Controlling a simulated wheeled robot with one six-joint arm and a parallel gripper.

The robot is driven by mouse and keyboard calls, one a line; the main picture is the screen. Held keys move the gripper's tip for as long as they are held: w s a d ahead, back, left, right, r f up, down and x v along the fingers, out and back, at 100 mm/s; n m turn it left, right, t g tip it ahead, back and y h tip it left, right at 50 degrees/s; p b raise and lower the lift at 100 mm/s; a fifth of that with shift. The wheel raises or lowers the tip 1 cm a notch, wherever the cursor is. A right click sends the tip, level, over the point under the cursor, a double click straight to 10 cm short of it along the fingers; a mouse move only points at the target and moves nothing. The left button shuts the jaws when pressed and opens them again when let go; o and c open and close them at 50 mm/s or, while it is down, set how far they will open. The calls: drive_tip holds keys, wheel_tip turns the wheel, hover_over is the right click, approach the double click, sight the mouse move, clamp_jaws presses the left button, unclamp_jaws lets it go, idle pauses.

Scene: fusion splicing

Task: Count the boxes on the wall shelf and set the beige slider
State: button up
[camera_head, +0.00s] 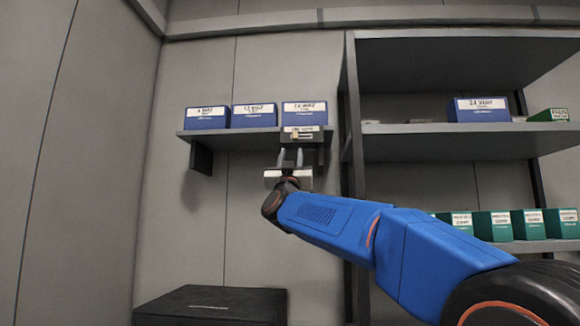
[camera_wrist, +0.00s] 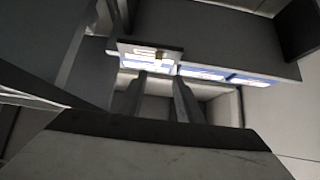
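Three blue boxes with white labels stand in a row on the wall shelf (camera_head: 240,137): a left box (camera_head: 207,121), a middle box (camera_head: 254,118) and a right box (camera_head: 305,116). A small slider panel (camera_head: 313,135) is at the shelf's right front, below the right box. A small beige slider knob shows on it in the wrist view (camera_wrist: 161,56); its exact setting is too small to read. My gripper (camera_head: 291,157) is just below the panel, fingers pointing up. Its fingers are apart with nothing between them, and they show below the panel in the wrist view (camera_wrist: 159,92).
A taller rack at the right holds another blue box (camera_head: 481,110), a green box (camera_head: 549,115) and several green bins (camera_head: 502,225). Its upright (camera_head: 352,120) stands close to the wall shelf's right end. A dark case (camera_head: 212,305) is below.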

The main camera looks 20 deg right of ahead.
drive_tip(key=shift+v, duration=2.7)
drive_tip(key=s+a+f+n+g+y, duration=0.1)
drive_tip(key=s+f+n+g+y, duration=0.25)
drive_tip(key=f, duration=0.85)
drive_tip(key=s+a+f+n+g+y, duration=0.1)
drive_tip(key=s+f+n+g+y, duration=0.3)
drive_tip(key=f, duration=0.8)
drive_tip(key=s+a+f+g+y, duration=0.15)
drive_tip(key=s+f+y, duration=0.35)
drive_tip(key=f, duration=0.7)
drive_tip(key=s+d+f+m+g, duration=0.1)
drive_tip(key=s+d+f+g, duration=0.1)
drive_tip(key=s+f, duration=0.7)
drive_tip(key=s+d+f+g+h, duration=0.1)
drive_tip(key=s+d+f+g, duration=0.1)
drive_tip(key=s+f+g, duration=0.3)
drive_tip(key=s+d+f+m+g, duration=0.1)
drive_tip(key=s+d+f+g, duration=0.1)
drive_tip(key=s+f, duration=1.2)
wheel_tip(320, 180, down, 4)
drive_tip(key=shift+r+m+g, duration=0.15)
drive_tip(key=shift+m+g, duration=0.2)
drive_tip(key=shift+g, duration=0.55)
drive_tip(key=shift+h, duration=0.25)
